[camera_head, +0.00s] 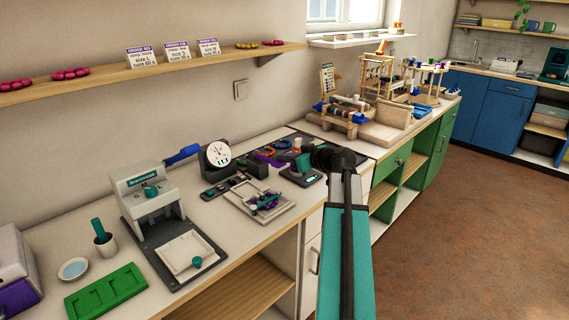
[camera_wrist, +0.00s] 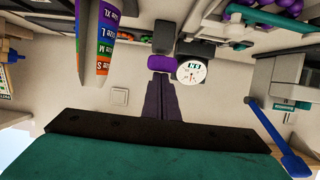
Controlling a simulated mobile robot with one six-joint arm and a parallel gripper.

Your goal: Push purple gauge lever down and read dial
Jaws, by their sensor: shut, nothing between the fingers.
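The gauge (camera_head: 217,155) has a round white dial with a red needle on a black housing, at the back of the bench in the head view. In the wrist view, which looks upside down, the dial (camera_wrist: 191,71) shows dark marks too small to read surely. The purple lever (camera_wrist: 161,62) sits just left of the dial there. My gripper (camera_wrist: 161,78) is shut and empty, with its dark purple fingertips right at the lever; I cannot tell whether they touch. In the head view my gripper (camera_head: 273,160) is right of the dial, and the lever is hard to separate from the fingers.
A pale tray (camera_head: 240,198) with small coloured parts lies in front of the gauge. A press with a blue handle (camera_head: 182,154) stands to the left. Wooden racks (camera_head: 378,78) stand to the right. A shelf (camera_head: 110,76) with cards and beads runs above.

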